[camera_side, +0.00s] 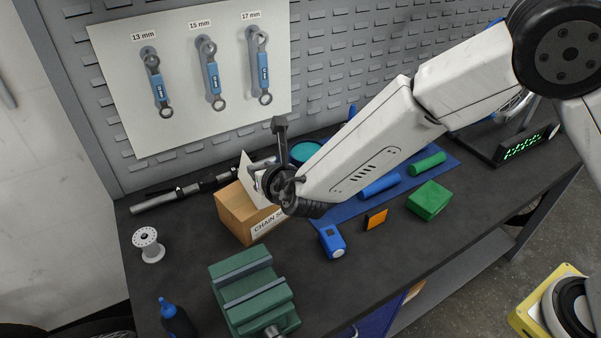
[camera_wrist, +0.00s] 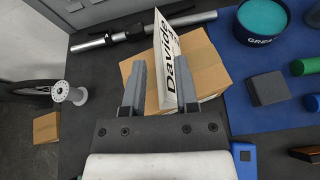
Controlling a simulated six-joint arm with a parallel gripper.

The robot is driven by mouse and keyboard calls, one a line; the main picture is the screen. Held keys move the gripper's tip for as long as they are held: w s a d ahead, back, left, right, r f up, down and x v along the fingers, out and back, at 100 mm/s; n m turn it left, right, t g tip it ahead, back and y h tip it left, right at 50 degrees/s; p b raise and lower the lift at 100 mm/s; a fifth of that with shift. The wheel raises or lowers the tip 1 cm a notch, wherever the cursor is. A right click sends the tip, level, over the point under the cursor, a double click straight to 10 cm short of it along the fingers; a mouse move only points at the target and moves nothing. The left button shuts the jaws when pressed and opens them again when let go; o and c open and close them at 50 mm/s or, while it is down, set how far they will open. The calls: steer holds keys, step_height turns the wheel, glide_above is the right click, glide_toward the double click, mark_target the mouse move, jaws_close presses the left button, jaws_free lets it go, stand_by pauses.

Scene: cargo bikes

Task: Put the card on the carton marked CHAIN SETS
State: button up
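The carton marked CHAIN SETS (camera_side: 236,213) is a brown box on the dark bench; it also shows in the wrist view (camera_wrist: 211,75). The white card (camera_side: 247,178) stands tilted at the carton's top in the side view. In the wrist view the card (camera_wrist: 168,48) reads "Davide" and appears over the carton, close to the right finger. My gripper (camera_side: 266,163) is at the card, above the carton. In the wrist view my gripper (camera_wrist: 160,78) has its fingers apart, with brown carton visible between them. Whether the card touches the carton or the finger is unclear.
A white spool (camera_side: 148,245) stands left of the carton, and a green vise (camera_side: 253,293) in front. A blue tape measure (camera_side: 332,242), an orange-faced box (camera_side: 376,219) and a green block (camera_side: 429,200) lie to the right. A bar (camera_side: 180,192) lies behind.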

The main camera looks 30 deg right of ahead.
steer(key=v, duration=0.8)
steer(key=shift+s, duration=0.35)
steer(key=shift+r, duration=0.15)
steer(key=s+d+f+m+g+h, duration=0.25)
steer(key=d+m, duration=0.35)
steer(key=d, duration=0.3)
steer(key=s+d+f+m+g+h, duration=0.1)
steer(key=d+m+g+h, duration=0.1)
steer(key=d+m+g, duration=0.35)
steer(key=s+d+m+g+y, duration=0.1)
steer(key=s+d+m, duration=0.4)
steer(key=m, duration=0.6)
steer(key=s+d+f+m+g+y, duration=0.1)
steer(key=s+d+m+y, duration=0.2)
steer(key=m, duration=0.9)
steer(key=s+d, duration=0.3)
steer(key=d, duration=0.2)
steer(key=shift+s+g, duration=0.15)
steer(key=shift+g, duration=0.25)
